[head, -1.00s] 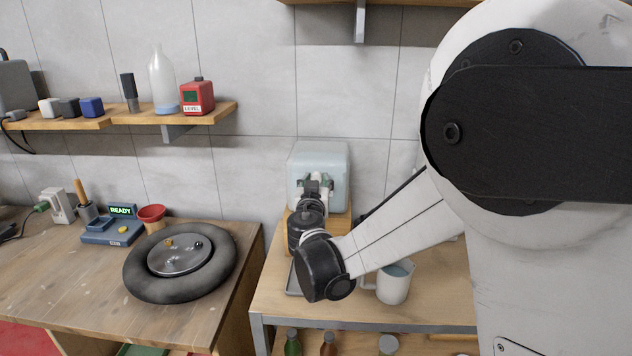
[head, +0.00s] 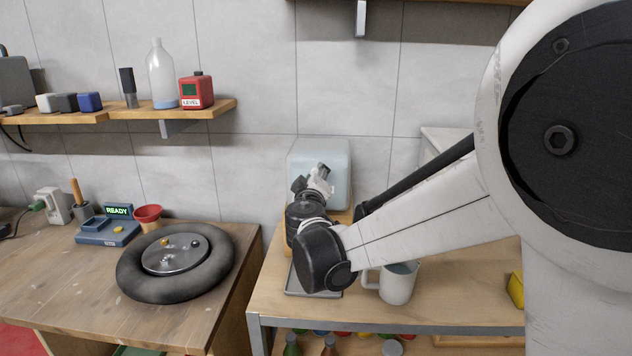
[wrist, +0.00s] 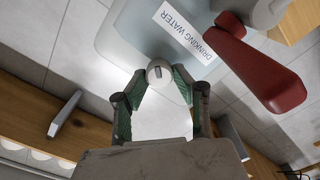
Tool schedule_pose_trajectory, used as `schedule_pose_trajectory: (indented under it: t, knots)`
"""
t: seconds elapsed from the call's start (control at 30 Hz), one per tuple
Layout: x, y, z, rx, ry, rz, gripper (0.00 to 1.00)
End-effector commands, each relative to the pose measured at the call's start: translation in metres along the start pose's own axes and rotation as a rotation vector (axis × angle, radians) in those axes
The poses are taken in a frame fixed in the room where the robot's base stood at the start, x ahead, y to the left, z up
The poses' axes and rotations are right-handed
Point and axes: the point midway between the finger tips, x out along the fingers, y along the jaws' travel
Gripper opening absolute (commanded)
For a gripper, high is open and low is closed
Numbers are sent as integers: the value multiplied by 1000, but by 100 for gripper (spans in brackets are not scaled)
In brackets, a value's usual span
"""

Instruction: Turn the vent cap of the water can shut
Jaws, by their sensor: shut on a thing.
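The water can (head: 338,150) is a pale translucent box on a wooden stand at the back of the right-hand bench. Its "DRINKING WATER" label (wrist: 184,32) and red tap lever (wrist: 262,68) show in the wrist view. The vent cap (wrist: 158,72) is a small whitish round knob with a dark mark on it. My gripper (wrist: 158,82) is shut on the vent cap, with a green-padded finger on each side. In the head view my gripper (head: 318,182) is in front of the can, and its wrist hides the cap and tap.
A mug of water (head: 398,286) stands close beside my wrist on the bench. A grey tray (head: 325,293) lies below the wrist. A black tyre-like ring (head: 135,272) with a metal disc lies on the left table. A wall shelf (head: 205,108) is at upper left.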

Motion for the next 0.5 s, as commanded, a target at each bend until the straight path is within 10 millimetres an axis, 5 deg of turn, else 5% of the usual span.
schedule_pose_trajectory:
  t: [0.5]
  knots:
    - [0, -3, 2, -490, 0, 0, 0]
